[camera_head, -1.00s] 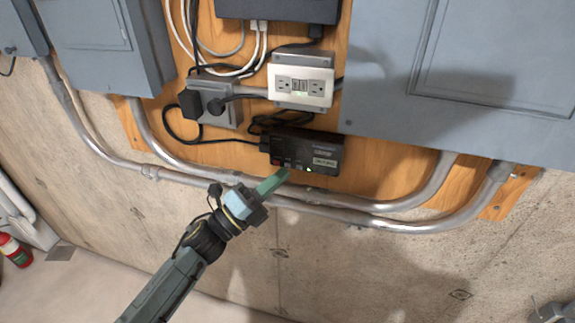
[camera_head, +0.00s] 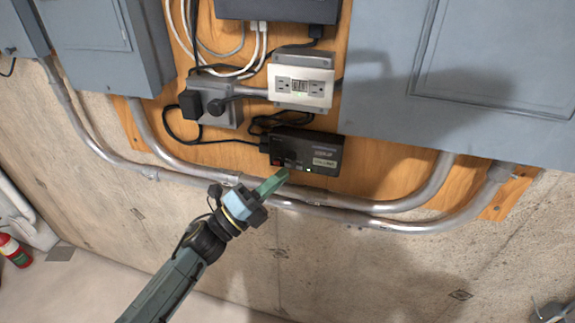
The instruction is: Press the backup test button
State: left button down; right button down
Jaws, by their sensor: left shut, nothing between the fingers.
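The backup unit is a small black box (camera_head: 322,152) with pale labels on the wooden board. A red button or light (camera_head: 277,162) shows at its lower left, and a green light (camera_head: 308,170) at its lower middle. I cannot read which button is the test one. My left gripper (camera_head: 283,174) is shut and empty. Its green fingertips are at the lower edge of the box, between the red and green spots, and overlap it in the picture. I cannot tell whether they touch it. At the bottom right corner a grey part (camera_head: 550,312) shows, perhaps of my right arm.
Metal conduits (camera_head: 330,215) run below the box and behind my left gripper. A white outlet plate (camera_head: 300,88) and a grey outlet box (camera_head: 214,103) with black plugs sit above. Large grey panels (camera_head: 480,60) flank the board. A red extinguisher (camera_head: 14,250) stands far left.

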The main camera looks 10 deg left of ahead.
pick_arm(q)
jog(key=shift+w, duration=0.15)
dwell(0.6)
jog(key=shift+w, duration=0.3)
jog(key=shift+w+b, duration=0.3)
jog(key=shift+b, duration=0.15)
dwell(0.4)
jog(key=shift+s, duration=0.75)
jog(key=shift+p, duration=0.3)
jog(key=s+p, duration=0.1)
jog(key=s, duration=0.4)
jog(key=shift+a, duration=0.1)
dwell(0.7)
